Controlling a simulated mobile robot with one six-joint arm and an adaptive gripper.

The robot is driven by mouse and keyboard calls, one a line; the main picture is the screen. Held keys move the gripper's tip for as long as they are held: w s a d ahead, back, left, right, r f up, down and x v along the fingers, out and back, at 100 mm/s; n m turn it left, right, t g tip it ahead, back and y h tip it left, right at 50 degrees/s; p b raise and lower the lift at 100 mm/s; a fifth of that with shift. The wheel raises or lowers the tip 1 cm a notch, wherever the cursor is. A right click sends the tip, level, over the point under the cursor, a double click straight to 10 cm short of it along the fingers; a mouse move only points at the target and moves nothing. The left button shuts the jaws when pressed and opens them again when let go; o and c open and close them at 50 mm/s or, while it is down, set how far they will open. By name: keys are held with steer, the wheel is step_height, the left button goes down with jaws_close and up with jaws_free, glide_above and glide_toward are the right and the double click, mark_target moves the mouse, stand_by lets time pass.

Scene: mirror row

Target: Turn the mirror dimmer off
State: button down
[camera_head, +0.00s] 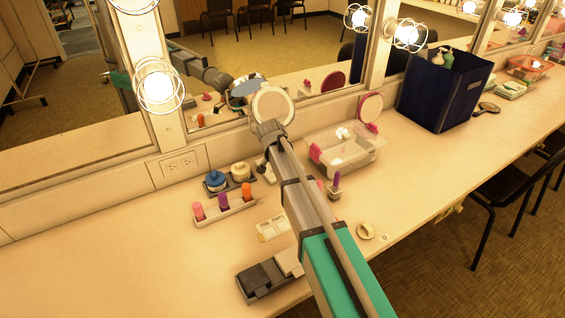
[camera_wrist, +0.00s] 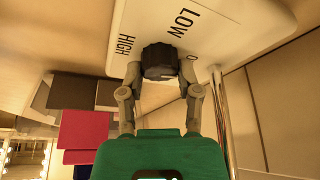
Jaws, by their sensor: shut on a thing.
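The dimmer knob (camera_wrist: 158,61) is dark and ribbed, on a pale panel (camera_wrist: 235,22) in the wrist view. The panel is lettered HIGH and LOW, with a further label starting with O partly hidden at the right finger. My gripper (camera_wrist: 161,68) has its two grey fingers on either side of the knob and is shut on it. No pointer on the knob is readable. In the head view, a round mirror (camera_head: 273,105) stands behind the end of my arm. My arm hides the knob and the fingertips there.
A clear bin with pink items (camera_head: 345,155) stands right of my arm, and a dark blue box (camera_head: 445,90) beyond it. A lipstick holder (camera_head: 225,211) and small jars (camera_head: 216,181) stand to the left. The counter's left part is clear.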

steer(key=shift+m, duration=0.5)
steer(key=shift+c, duration=1.5)
jaws_free()
steer(key=shift+n, duration=0.5)
